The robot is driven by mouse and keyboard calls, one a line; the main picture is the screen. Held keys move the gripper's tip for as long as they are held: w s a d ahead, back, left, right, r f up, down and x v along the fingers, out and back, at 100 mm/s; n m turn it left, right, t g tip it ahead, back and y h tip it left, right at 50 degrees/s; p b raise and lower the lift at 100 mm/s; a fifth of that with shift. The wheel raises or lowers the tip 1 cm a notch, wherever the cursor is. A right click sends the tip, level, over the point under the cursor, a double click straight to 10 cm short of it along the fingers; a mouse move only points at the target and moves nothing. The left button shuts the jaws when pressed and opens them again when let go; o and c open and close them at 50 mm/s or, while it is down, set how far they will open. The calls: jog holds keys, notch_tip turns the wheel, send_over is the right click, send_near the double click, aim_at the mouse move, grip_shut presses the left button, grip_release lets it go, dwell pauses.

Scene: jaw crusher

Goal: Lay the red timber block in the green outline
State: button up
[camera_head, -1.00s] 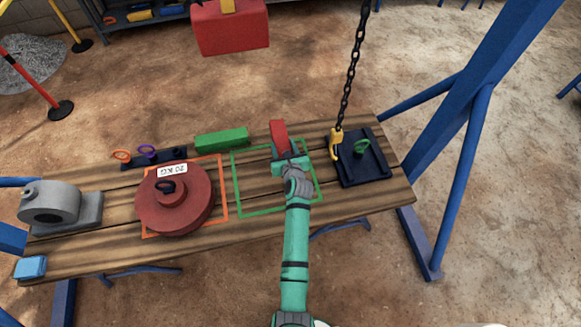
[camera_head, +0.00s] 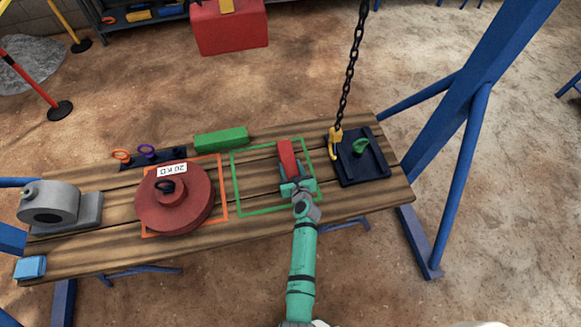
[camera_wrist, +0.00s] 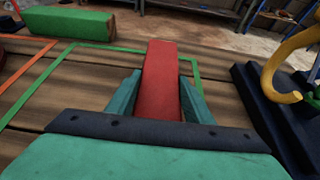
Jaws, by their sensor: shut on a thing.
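The red timber block (camera_head: 288,157) is held in my gripper (camera_head: 291,180), with its long side pointing away from me. In the wrist view the red block (camera_wrist: 160,80) sits between my two green fingers, which are shut on it. The green outline (camera_head: 236,185) is marked on the wooden bench. The block appears over the right part of the outline, inside its right edge. I cannot tell whether it touches the bench. My gripper and arm hide part of the outline's right and front side.
A green block (camera_head: 221,139) lies just behind the outline. A red 20 KG weight (camera_head: 150,205) sits in an orange outline to the left. A dark tray (camera_head: 374,170) and a yellow hook (camera_head: 335,140) on a chain are close on the right. The outline's left part is clear.

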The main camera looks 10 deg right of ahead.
jog(key=shift+w, duration=0.1)
jog(key=o, duration=1.4)
jog(key=shift+r, duration=0.1)
jog(key=s+a+r+n, duration=0.25)
jog(key=s+n, duration=0.35)
jog(key=s, duration=0.5)
jog(key=s+a+r+n+h, duration=0.1)
jog(key=s+r+n, duration=0.2)
jog(key=s+n, duration=0.5)
jog(key=s+a+r+n, duration=0.2)
jog(key=s+r+n, duration=0.15)
jog(key=s, duration=0.95)
jog(key=s+a+r+n+t, duration=0.1)
jog(key=s+a+r+n, duration=0.3)
jog(key=s+r+n, duration=0.3)
jog(key=s+a+r+n+y, duration=0.1)
jog(key=s+a+r+n, duration=0.3)
jog(key=r+n, duration=0.5)
jog(key=s+n, duration=0.2)
jog(key=shift+s+a+r+t, duration=0.25)
jog(key=shift+s+t, duration=0.15)
